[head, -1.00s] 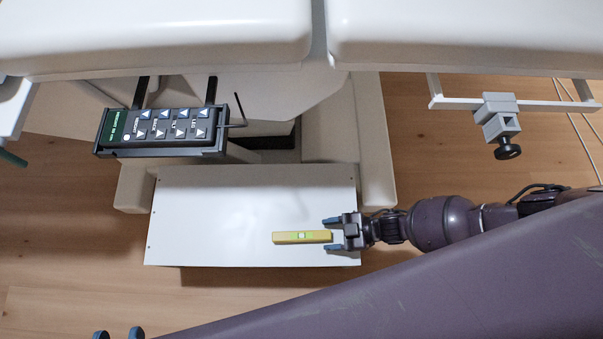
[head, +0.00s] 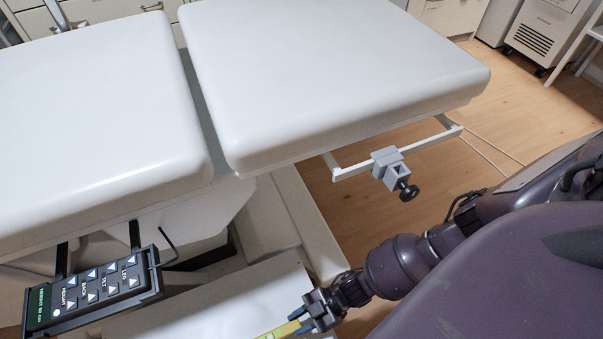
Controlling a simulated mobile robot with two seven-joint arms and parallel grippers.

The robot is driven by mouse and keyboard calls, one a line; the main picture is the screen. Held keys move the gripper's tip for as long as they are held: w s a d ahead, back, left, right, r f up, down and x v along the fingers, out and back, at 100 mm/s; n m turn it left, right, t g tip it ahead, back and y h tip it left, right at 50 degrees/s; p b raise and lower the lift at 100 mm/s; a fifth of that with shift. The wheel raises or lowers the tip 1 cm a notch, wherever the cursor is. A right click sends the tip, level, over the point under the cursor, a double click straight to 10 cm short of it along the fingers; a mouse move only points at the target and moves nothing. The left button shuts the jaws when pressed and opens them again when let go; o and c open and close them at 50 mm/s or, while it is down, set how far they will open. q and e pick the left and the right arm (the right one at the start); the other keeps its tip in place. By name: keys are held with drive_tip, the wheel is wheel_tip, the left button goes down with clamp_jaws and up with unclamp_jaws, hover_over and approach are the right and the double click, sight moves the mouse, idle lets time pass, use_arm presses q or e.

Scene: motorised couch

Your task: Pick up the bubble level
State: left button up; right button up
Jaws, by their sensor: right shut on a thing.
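The yellow bubble level (head: 281,331) shows at the bottom edge of the head view, mostly cut off by the frame. My right gripper (head: 303,320) is shut on its right end, above or at the white shelf (head: 230,300) under the couch. I cannot tell whether the level is lifted clear of that surface. My left gripper is not in view.
The couch's white cushions (head: 340,75) overhang the shelf. A black hand control (head: 92,290) hangs at the lower left. A rail with a grey clamp and black knob (head: 390,170) juts out right of centre. Wood floor (head: 490,110) is open at the right.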

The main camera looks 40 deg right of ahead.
use_arm(q)
drive_tip(key=p, duration=0.2)
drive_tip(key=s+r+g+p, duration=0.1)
drive_tip(key=p, duration=0.2)
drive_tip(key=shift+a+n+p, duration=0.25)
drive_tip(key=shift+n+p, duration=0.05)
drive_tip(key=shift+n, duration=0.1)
use_arm(e)
wheel_tip(320, 180, up, 15)
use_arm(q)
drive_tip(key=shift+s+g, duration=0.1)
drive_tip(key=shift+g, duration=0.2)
